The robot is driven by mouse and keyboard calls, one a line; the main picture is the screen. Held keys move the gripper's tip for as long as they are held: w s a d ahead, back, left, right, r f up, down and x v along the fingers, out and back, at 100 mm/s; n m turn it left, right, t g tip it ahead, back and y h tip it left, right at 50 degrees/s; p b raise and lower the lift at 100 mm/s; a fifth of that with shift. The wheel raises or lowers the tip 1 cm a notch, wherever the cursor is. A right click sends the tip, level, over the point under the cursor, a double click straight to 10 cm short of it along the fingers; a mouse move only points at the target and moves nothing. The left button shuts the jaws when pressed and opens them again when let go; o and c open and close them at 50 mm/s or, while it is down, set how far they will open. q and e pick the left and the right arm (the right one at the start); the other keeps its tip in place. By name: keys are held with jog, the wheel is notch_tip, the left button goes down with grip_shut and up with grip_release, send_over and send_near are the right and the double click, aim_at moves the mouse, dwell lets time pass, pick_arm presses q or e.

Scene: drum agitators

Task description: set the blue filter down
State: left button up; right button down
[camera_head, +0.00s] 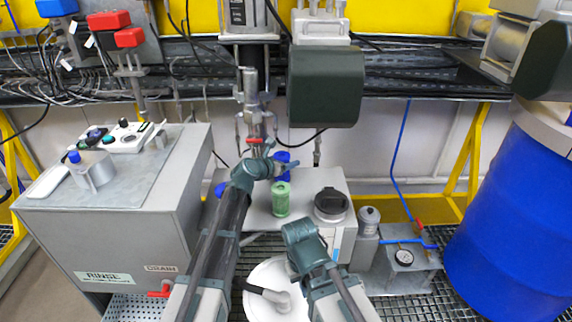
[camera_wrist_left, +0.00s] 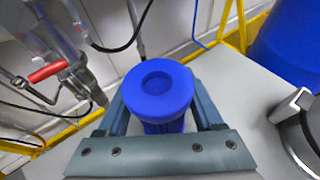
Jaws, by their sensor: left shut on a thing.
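The blue filter (camera_wrist_left: 158,92) is a round blue cylinder with a recessed top. In the left wrist view it stands between the two fingers of my left gripper (camera_wrist_left: 160,112), which is shut on it. In the head view my left gripper (camera_head: 277,166) is over the back of the white cabinet top (camera_head: 258,214), and the filter (camera_head: 283,156) is partly hidden behind it. I cannot tell whether the filter's base touches the surface. My right gripper (camera_head: 300,236) is lower, in front of the cabinet; its fingers cannot be made out.
A green canister (camera_head: 281,200) and a black-lidded container (camera_head: 331,205) stand on the cabinet top. A pipe with a red-handled valve (camera_wrist_left: 50,72) hangs close to the left gripper. A blue drum (camera_head: 512,225) stands right, a grey rinse cabinet (camera_head: 130,215) left.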

pick_arm(q)
jog(key=shift+f, duration=0.15)
pick_arm(e)
jog(key=shift+f, duration=0.2)
pick_arm(q)
jog(key=shift+f, duration=0.1)
pick_arm(e)
jog(key=shift+f, duration=0.1)
pick_arm(q)
jog(key=shift+f, duration=0.2)
jog(key=o, duration=1.4)
jog(key=shift+r, duration=0.1)
jog(key=shift+c, duration=0.2)
jog(key=shift+r, duration=0.15)
jog(key=p+v, duration=0.5)
jog(key=v, duration=0.7)
pick_arm(e)
notch_tip(320, 180, up, 5)
jog(key=shift+f, duration=0.1)
pick_arm(q)
jog(key=shift+r, duration=0.1)
